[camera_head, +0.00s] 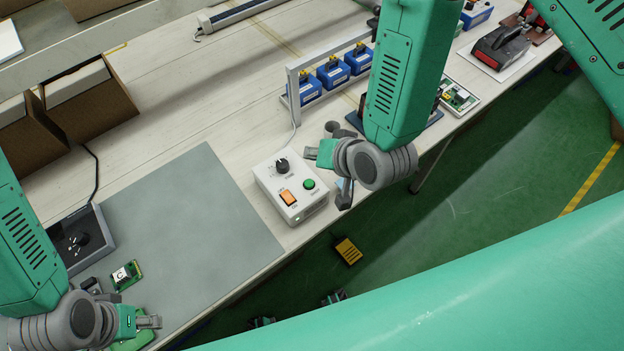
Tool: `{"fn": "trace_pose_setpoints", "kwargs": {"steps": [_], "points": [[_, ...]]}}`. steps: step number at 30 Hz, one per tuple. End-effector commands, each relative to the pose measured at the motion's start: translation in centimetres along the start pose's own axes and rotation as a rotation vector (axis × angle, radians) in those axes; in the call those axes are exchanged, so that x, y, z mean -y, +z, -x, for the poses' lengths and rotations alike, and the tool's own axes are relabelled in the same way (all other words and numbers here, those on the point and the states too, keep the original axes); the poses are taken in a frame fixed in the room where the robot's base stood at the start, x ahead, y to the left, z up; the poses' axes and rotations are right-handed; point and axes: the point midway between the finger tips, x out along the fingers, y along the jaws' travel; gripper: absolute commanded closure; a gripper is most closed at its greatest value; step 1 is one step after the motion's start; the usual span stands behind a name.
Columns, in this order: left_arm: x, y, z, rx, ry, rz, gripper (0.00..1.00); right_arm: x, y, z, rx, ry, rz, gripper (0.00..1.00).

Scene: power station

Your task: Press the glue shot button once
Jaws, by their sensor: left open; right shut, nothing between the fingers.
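A white control box (291,203) sits near the table's front edge. On its top are a black knob (282,165), a round green button (309,184) and an orange rocker switch (288,198); their labels are too small to read. My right gripper (310,153) is shut and empty. In the picture its tips are just above the green button and right of the knob, apart from the button; their height over the box is hard to judge. My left gripper (151,322) is open and empty at the lower left, by the mat's front edge.
A grey mat (190,230) lies left of the box, with a small green circuit board (126,275) on it. A rack with blue units (333,73) stands behind. A yellow pedal (348,251) is on the floor.

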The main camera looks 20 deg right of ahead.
Motion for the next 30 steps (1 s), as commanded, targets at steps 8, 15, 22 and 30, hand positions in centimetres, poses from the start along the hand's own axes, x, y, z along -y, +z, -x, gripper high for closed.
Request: {"fn": "trace_pose_setpoints", "kwargs": {"steps": [8,15,22,30], "points": [[0.0,0.1,-3.0,0.000,0.000,0.001,0.55,-1.4,1.9,-2.5,0.001,0.001,0.004,1.00],[0.0,0.3,-5.8,0.000,-0.001,0.001,0.55,-3.6,3.5,-4.8,0.002,-0.002,-0.001,1.00],[0.0,0.3,-6.8,0.000,0.000,0.001,0.55,-4.5,4.2,-5.7,0.001,-0.003,-0.001,1.00],[0.0,0.3,-6.7,-0.001,0.000,0.000,0.55,-4.0,4.3,-5.8,0.000,0.000,0.002,1.00]]}}
